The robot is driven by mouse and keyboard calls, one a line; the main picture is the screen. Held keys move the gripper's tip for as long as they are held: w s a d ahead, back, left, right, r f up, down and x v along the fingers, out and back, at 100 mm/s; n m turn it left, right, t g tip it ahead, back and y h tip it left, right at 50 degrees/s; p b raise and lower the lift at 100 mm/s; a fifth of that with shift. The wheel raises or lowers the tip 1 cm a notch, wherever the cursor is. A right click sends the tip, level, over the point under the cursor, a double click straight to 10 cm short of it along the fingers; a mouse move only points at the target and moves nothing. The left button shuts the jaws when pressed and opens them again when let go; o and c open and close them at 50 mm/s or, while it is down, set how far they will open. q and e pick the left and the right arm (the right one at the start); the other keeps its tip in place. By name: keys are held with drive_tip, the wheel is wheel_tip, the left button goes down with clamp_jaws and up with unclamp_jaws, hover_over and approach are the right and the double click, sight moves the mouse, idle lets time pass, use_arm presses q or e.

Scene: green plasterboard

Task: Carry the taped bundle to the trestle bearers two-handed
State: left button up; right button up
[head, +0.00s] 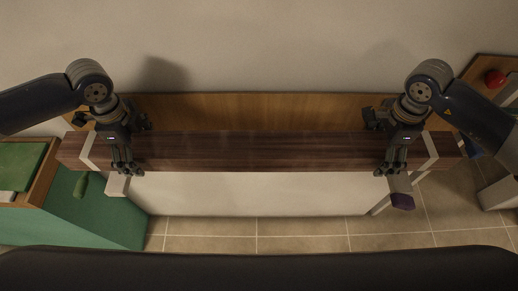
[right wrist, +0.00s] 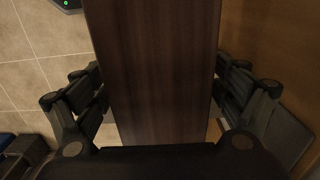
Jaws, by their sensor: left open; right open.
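The taped bundle (head: 255,151) is a long dark-brown wooden stack with a pale tape band near each end. It lies level across the middle of the head view. Pale bearer ends stick out from under its front edge, one at the left (head: 118,186) and one at the right (head: 399,184). My left gripper (head: 126,150) is open over the bundle, just inside the left band. My right gripper (head: 391,152) is open, just inside the right band. In the right wrist view its fingers stand on both sides of the bundle (right wrist: 155,75), with contact unclear. The bundle hides most of the bearers.
A wooden board (head: 240,105) runs behind the bundle along the wall. A green-sided bench (head: 95,215) stands at the left. A red knob (head: 494,77) is at the far right. A pale panel (head: 250,195) shows below the bundle, with open tiled floor (head: 300,230) in front.

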use_arm(q)
drive_tip(key=shift+w+f, duration=0.1)
drive_tip(key=shift+f, duration=0.2)
use_arm(e)
drive_tip(key=shift+w+f, duration=0.1)
drive_tip(key=shift+f, duration=0.15)
use_arm(q)
drive_tip(key=shift+r, duration=0.1)
drive_tip(key=shift+c, duration=1.3)
use_arm(e)
drive_tip(key=shift+c, duration=1.3)
use_arm(q)
clamp_jaws()
use_arm(e)
clamp_jaws()
use_arm(q)
drive_tip(key=shift+r, duration=0.2)
use_arm(e)
drive_tip(key=shift+r, duration=0.25)
